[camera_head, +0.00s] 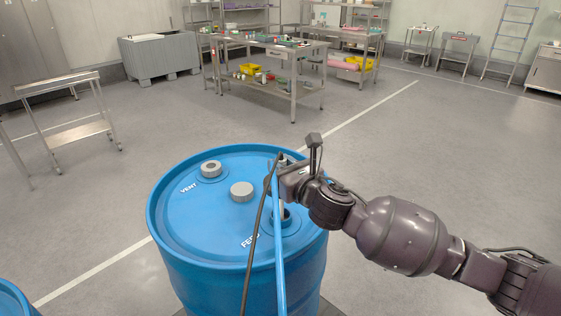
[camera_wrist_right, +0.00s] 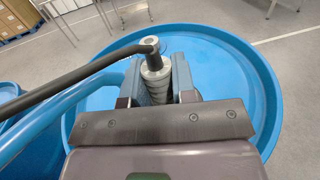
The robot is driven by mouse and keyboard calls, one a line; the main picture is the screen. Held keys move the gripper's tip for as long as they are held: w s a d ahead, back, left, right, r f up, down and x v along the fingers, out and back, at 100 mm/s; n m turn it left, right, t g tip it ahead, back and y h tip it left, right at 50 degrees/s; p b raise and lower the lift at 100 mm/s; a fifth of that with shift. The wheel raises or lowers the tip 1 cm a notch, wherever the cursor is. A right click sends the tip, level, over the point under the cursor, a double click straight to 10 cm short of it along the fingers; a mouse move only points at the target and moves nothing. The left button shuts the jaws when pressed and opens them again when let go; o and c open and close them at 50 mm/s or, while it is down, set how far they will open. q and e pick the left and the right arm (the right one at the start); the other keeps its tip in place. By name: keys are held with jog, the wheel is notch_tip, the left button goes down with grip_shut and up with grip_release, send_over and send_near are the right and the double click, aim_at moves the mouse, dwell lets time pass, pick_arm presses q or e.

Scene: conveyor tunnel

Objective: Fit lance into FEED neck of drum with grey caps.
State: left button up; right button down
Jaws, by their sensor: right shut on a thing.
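A blue drum (camera_head: 180,215) stands upright in front of me, with VENT and FEED lettering on its lid. A grey cap (camera_head: 242,191) is near the middle of the lid. The VENT neck (camera_head: 210,169) has a grey fitting at the back left. The FEED neck (camera_head: 291,216) is at the right, partly hidden by a hose. My right gripper (camera_head: 283,172) is above the FEED side, shut on the lance, whose grey ribbed head (camera_wrist_right: 156,78) shows between the fingers in the right wrist view. I cannot tell whether the lance tip is inside the neck. My left gripper is out of view.
A black hose (camera_head: 257,225) and a blue hose (camera_head: 279,260) run from the lance toward me across the drum. Another blue drum (camera_head: 12,302) shows at the lower left. A steel trolley (camera_head: 75,130) and workbench (camera_head: 270,80) stand farther back. The floor between is clear.

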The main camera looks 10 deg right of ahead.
jog(key=shift+f+b, duration=0.4)
jog(key=shift+f, duration=0.65)
jog(key=shift+f+b, duration=0.45)
jog(key=shift+f, duration=0.75)
jog(key=shift+f+b, duration=0.5)
jog(key=shift+f, duration=0.65)
jog(key=shift+f+b, duration=0.35)
jog(key=shift+f, duration=0.5)
jog(key=c, duration=0.8)
grip_release()
jog(key=shift+c, duration=0.2)
jog(key=p+v, duration=0.1)
jog(key=v, duration=0.9)
jog(key=shift+s+d, duration=0.15)
jog(key=shift+s, duration=0.25)
